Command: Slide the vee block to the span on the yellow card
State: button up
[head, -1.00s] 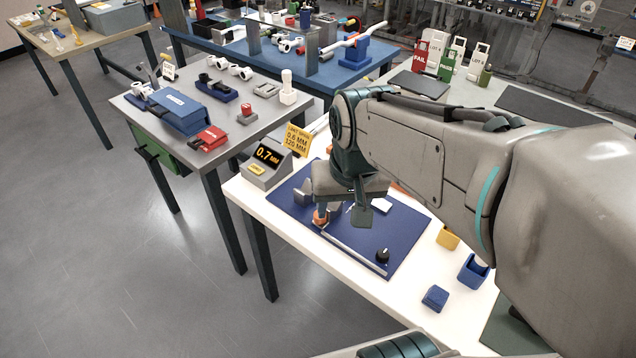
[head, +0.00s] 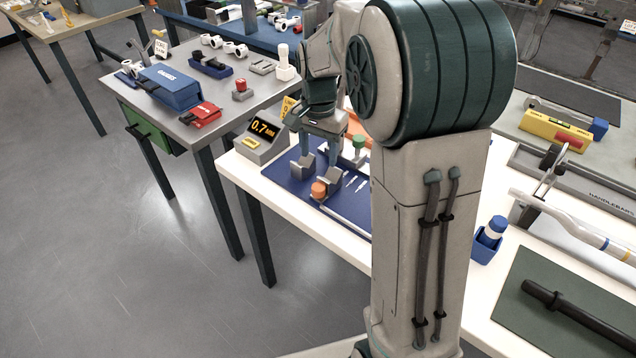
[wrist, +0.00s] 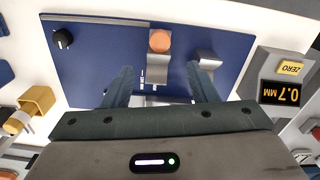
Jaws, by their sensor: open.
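In the wrist view, a grey vee block (wrist: 158,72) with an orange knob (wrist: 160,41) stands on the blue plate (wrist: 100,55). A second grey block (wrist: 208,58) stands to its right. My gripper (wrist: 160,67) is open; its fingers appear on either side of the knobbed block, with gaps. Contact cannot be told. In the head view, the knobbed block (head: 329,181) is below my gripper (head: 320,153), and the other block (head: 302,168) is left of it. White scale marks (wrist: 143,77) show by the block.
A grey readout (head: 262,136) shows 0.7 mm at the plate's left end. A black knob (wrist: 62,38) sits at the plate's other end, near a pale rail (wrist: 100,19). My arm hides much of the bench. A blue holder (head: 487,242) stands to the right.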

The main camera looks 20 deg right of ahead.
aim_at(319, 187)
notch_tip(319, 187, down, 10)
jog(key=shift+f, duration=0.2)
grip_shut()
jog(key=shift+s+d+b, duration=0.45)
jog(key=shift+s+d, duration=0.45)
jog(key=shift+s, duration=0.3)
grip_release()
jog(key=shift+r, duration=0.15)
